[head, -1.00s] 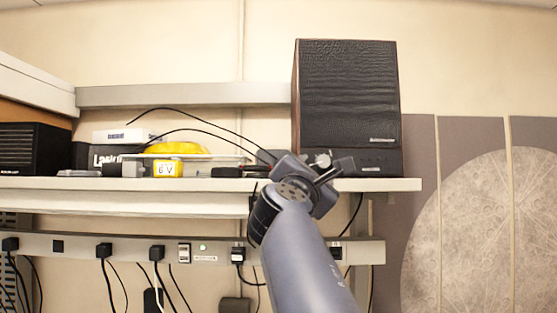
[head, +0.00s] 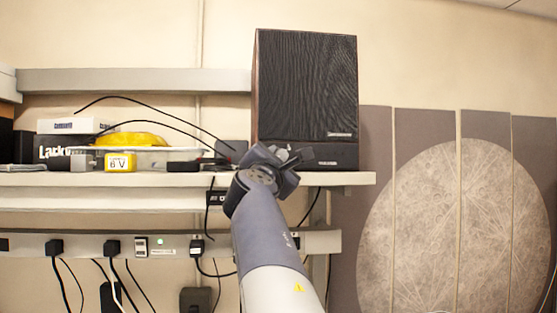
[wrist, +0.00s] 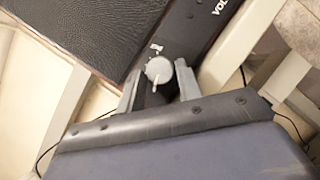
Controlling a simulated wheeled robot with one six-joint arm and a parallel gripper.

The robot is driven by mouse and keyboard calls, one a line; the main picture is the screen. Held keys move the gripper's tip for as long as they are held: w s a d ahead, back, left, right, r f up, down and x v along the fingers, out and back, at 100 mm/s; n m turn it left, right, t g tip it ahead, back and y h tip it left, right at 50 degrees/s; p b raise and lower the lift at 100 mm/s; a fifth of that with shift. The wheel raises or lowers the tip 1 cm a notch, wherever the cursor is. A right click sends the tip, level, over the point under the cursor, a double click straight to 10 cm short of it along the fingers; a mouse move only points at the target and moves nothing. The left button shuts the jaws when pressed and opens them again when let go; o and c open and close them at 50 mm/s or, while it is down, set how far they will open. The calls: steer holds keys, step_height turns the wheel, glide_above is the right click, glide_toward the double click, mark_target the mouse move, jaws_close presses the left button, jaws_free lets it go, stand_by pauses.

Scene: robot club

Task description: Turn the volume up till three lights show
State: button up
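A tall black speaker (head: 305,85) with wooden sides stands at the right end of the shelf. Its silver volume knob (wrist: 158,70) has a pale pointer line and shows in the wrist view, on the dark front strip (wrist: 195,28) below the textured grille. White letters "VOL" show on that strip at the upper right. My gripper (wrist: 157,80) is open, with one finger on each side of the knob; a gap shows on the left, while contact on the right is unclear. In the head view my gripper (head: 286,160) covers the speaker's lower left front and hides the knob. I can make out no lit lights.
The shelf edge (head: 120,180) runs just below the speaker. A yellow 6 V block (head: 120,162), a clear tray with a yellow thing, and black cables lie to the left. A power rail (head: 90,246) with plugs runs underneath. A round patterned panel (head: 440,230) is at the right.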

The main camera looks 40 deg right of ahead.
steer(key=c, duration=0.6)
steer(key=shift+o, duration=0.2)
steer(key=shift+m, duration=0.3)
steer(key=m+g, duration=0.1)
steer(key=m, duration=0.1)
steer(key=m+g+y, duration=0.1)
steer(key=m, duration=0.2)
steer(key=m+g, duration=0.1)
steer(key=m, duration=0.1)
steer(key=shift+w+a+r+m, duration=0.15)
steer(key=shift+r+m, duration=0.2)
steer(key=shift+m, duration=0.05)
steer(key=m+y, duration=0.1)
steer(key=m, duration=0.1)
steer(key=m+g+y, duration=0.1)
steer(key=shift+r+m, duration=0.2)
steer(key=shift+m, duration=0.2)
steer(key=shift+m+y, duration=0.6)
steer(key=shift+m, duration=0.3)
